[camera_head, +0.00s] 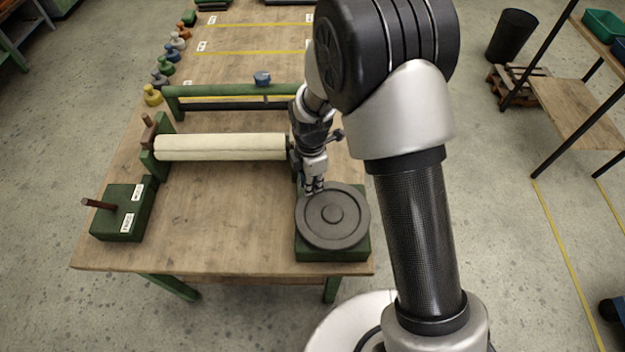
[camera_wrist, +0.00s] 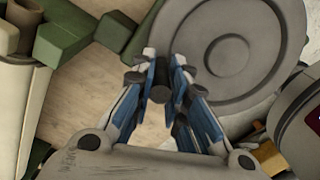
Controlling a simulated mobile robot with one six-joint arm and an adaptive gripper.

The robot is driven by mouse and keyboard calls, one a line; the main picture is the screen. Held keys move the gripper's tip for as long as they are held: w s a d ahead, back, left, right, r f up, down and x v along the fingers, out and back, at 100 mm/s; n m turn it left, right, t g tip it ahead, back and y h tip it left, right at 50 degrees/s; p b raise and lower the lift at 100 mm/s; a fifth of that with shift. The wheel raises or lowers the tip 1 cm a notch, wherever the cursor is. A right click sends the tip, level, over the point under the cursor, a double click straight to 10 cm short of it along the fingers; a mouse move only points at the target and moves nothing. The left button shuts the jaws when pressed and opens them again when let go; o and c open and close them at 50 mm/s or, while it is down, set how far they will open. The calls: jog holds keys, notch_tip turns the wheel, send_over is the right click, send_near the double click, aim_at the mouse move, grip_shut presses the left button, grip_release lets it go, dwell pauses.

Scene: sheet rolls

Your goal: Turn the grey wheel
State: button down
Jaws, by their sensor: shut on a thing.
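The grey wheel (camera_head: 345,228) lies flat on a green block at the near right of the table, with round ridges and a hub. It also fills the upper right of the wrist view (camera_wrist: 232,45). My gripper (camera_head: 314,187) is at the wheel's upper-left rim, pointing down. In the wrist view my gripper (camera_wrist: 172,92) has its blue-sided fingers shut on a short dark handle (camera_wrist: 187,95) at the wheel's edge. The fingers partly hide where the handle meets the wheel.
A cream roll (camera_head: 220,147) lies between green supports behind and left of the wheel. A green block with a brown lever (camera_head: 120,220) stands at the near left. Several coloured knobs line the table's left edge. The near middle of the table is clear.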

jog(key=c, duration=1.8)
grip_release()
jog(key=shift+s+a, duration=0.1)
jog(key=shift+a, duration=0.05)
jog(key=shift+o, duration=0.8)
jog(key=shift+r, duration=0.15)
jog(key=shift+o, duration=0.5)
notch_tip(320, 180, up, 12)
jog(key=shift+f, duration=0.15)
